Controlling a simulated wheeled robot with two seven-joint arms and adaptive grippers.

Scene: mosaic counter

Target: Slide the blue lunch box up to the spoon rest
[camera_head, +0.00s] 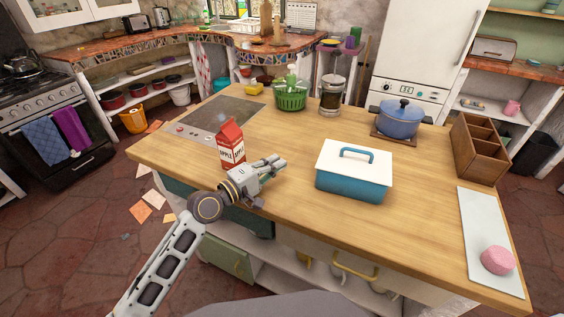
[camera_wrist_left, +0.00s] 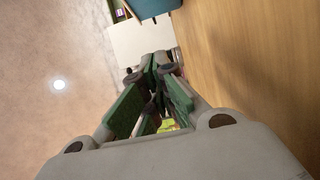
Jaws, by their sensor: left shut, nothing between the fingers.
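The blue lunch box (camera_head: 352,187) stands on the wooden counter, right of the middle in the head view. It has a white lid with a blue handle. Part of a blue box (camera_wrist_left: 152,6) shows at the top edge of the left wrist view. My left gripper (camera_head: 282,164) is left of the lunch box, near the counter's front edge, with a gap between them. Its fingers (camera_wrist_left: 157,68) are shut and empty. I cannot make out a spoon rest for certain. My right gripper is not in view.
A red apple carton (camera_head: 231,148) stands just behind my left gripper. A green basket (camera_head: 290,97), a glass jar (camera_head: 331,97) and a blue pot (camera_head: 400,123) stand farther back. A wooden organizer (camera_head: 478,152) and a white board (camera_head: 480,225) with a pink object (camera_head: 497,261) are right.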

